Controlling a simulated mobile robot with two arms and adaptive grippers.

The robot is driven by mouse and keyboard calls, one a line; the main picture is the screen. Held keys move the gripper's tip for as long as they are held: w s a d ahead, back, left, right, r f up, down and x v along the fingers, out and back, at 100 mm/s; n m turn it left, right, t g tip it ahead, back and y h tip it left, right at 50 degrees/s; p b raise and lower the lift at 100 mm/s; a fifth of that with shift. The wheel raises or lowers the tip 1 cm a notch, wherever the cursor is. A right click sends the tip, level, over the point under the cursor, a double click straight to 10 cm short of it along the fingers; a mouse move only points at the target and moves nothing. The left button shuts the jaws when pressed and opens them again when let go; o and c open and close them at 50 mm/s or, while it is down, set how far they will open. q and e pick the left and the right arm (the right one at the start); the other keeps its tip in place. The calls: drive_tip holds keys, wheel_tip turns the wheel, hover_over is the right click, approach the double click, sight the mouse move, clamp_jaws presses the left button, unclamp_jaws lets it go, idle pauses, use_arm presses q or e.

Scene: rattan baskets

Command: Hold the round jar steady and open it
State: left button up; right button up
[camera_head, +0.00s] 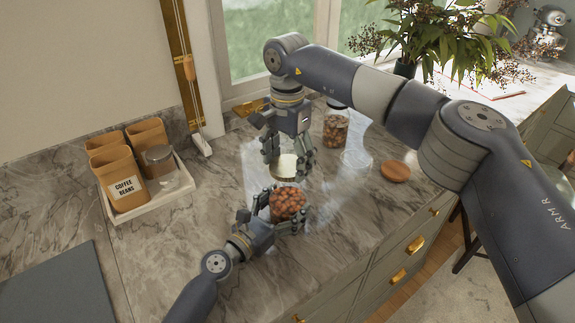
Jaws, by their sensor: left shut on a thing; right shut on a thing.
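The round jar (288,204), clear with brown nuts or similar pieces inside, stands upright on the marble counter near its front edge. My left gripper (284,219) is shut around the jar's body, with one finger on either side. My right gripper (287,168) comes from above and is shut on the pale lid (285,172), directly over the jar. The lid seems to sit a little above the jar's mouth; the exact gap is hard to tell. My fingers partly hide the jar's sides.
Another filled jar (335,132) stands behind to the right, near the window. A round wooden lid (395,171) lies on the counter at the right. Counter between is clear.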

use_arm(q)
drive_tip(key=o, duration=2.1)
drive_tip(key=shift+r, duration=0.1)
drive_tip(key=shift+o, duration=0.2)
